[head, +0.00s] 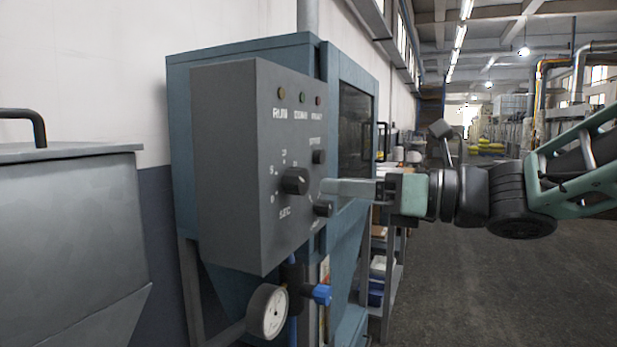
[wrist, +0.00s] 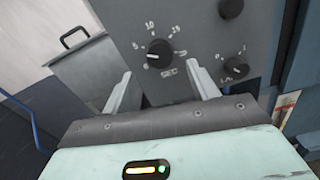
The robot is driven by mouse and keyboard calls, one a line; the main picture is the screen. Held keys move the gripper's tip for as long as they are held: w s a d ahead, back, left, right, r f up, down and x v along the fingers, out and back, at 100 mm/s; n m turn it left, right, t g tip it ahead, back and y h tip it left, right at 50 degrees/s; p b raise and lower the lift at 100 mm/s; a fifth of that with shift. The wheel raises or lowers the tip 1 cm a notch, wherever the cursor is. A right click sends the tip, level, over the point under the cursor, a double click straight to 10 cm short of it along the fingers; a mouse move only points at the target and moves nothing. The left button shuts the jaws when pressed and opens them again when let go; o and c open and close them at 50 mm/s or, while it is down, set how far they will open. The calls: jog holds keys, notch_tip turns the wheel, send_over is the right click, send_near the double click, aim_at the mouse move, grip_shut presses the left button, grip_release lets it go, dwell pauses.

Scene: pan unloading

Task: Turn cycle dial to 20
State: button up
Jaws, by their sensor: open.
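The cycle dial (head: 295,181) is a black round knob on the grey control panel (head: 228,150), inside a ring of numbers with SEC below. My gripper (head: 324,187) reaches in from the right, just short of the dial. In the wrist view its two fingers (wrist: 158,74) are apart and empty. The dial shows beyond the gap between them, and no contact is visible.
Smaller black knobs sit to the right, one upper (head: 319,157) and one lower (head: 322,210); the lower one is close to my fingers. A gauge (head: 268,311) and a blue valve (head: 321,294) are below the panel. A grey bin (head: 70,230) stands left. Open floor lies right.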

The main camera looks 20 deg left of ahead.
aim_at(304, 183)
jog(key=a, duration=0.4)
jog(key=a+p, duration=0.1)
jog(key=a, duration=0.1)
jog(key=shift+w+a, duration=0.25)
jog(key=c, duration=1)
